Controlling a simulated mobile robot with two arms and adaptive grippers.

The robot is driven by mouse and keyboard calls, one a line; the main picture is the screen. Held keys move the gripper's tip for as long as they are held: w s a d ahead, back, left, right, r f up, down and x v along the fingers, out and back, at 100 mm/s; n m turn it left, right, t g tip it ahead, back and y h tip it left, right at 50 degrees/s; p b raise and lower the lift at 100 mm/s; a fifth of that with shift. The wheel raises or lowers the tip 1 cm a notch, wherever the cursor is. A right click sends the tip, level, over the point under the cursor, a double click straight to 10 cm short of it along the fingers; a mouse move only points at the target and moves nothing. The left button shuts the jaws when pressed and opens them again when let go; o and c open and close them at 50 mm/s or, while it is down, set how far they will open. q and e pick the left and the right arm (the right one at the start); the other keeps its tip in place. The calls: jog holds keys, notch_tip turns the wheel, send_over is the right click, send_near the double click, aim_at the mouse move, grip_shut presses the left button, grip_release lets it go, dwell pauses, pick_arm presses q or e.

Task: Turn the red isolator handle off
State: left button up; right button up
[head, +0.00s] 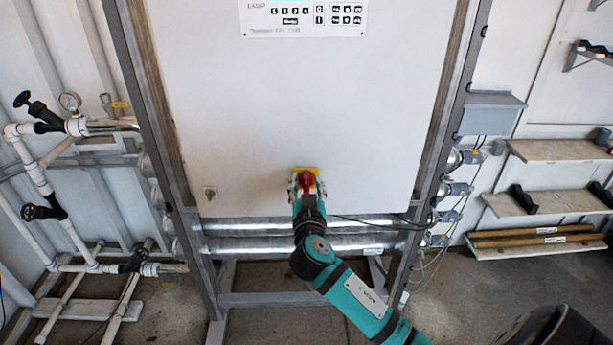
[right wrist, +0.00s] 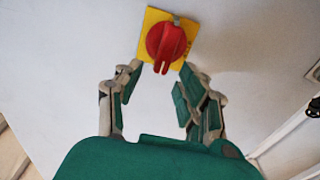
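The red isolator handle (head: 306,180) sits on a yellow square plate (head: 313,170) low on the front of the white cabinet. In the right wrist view the red handle (right wrist: 167,42) is a round knob with a raised grip bar pointing roughly down toward my gripper, on its yellow plate (right wrist: 153,17). My right gripper (head: 306,190) is at the handle from below. In the right wrist view its two fingers (right wrist: 160,84) are spread, with their tips just below and either side of the knob, nothing held between them. My left gripper is out of view.
The white cabinet (head: 290,110) stands in a grey metal frame. Horizontal silver tubes (head: 260,243) run below it, with a dark cable across them. White pipes with black valves (head: 43,212) are at left; wooden shelves (head: 550,203) are at right.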

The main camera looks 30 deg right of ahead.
jog(key=shift+x, duration=1)
grip_shut()
